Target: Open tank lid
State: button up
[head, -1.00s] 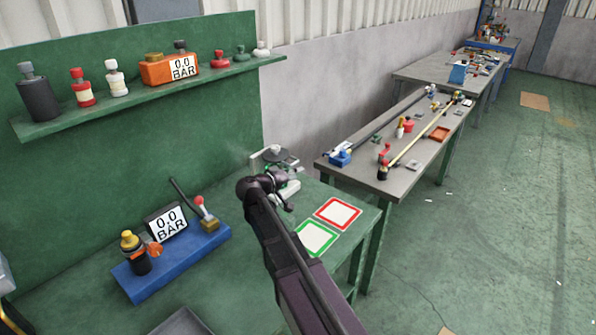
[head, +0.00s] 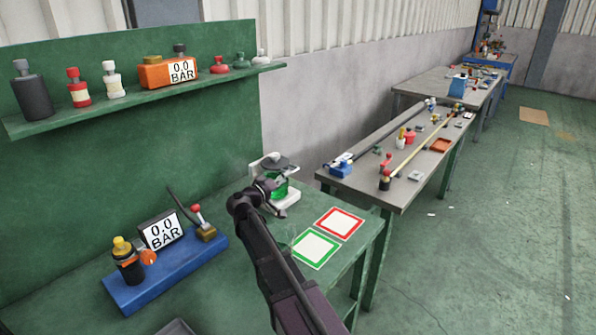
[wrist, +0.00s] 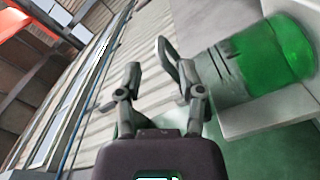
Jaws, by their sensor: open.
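The tank (head: 281,188) is a green see-through vessel on a white base at the back right of the green workbench. Its grey lid (head: 278,162) is on top. In the wrist view the tank (wrist: 285,48) lies on its side at the upper right, with the grey slotted lid (wrist: 232,75) facing my gripper. A curved handle (wrist: 170,58) sticks out from the lid. My gripper (wrist: 162,85) is open, with its right finger close to the lid and handle. Contact cannot be told. In the head view my gripper (head: 268,190) is left of the tank, partly overlapping it.
Red (head: 339,222) and green (head: 315,248) framed squares lie on the bench right of my arm. A blue block (head: 165,268) with a gauge stands at the left. A shelf (head: 150,100) with bottles hangs behind. Another table (head: 400,165) stands at the right.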

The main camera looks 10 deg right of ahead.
aim_at(298, 169)
jog(key=shift+x, duration=3.6)
grip_shut()
